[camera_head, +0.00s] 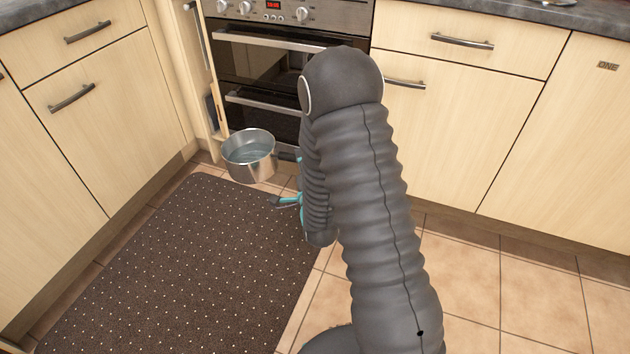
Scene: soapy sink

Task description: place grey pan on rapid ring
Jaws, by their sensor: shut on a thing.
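The grey pan (249,168) is a round metal pot, held upright and low in front of the oven, above the floor near the far end of the mat. Its inside looks bluish; I cannot tell if it holds liquid. Its short dark handle points right, toward my arm. My gripper (290,184), with teal parts showing, is mostly hidden behind my grey ribbed arm. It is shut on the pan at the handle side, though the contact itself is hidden. The rapid ring is not in view; the hob top lies beyond the upper edge.
A built-in oven (265,65) with knobs and a red display stands behind the pan. A narrow pull-out unit (198,70) is partly open at its left. Cabinets line both sides under a dark worktop (590,18). A dark dotted mat (170,270) covers the left floor; tiles are clear at right.

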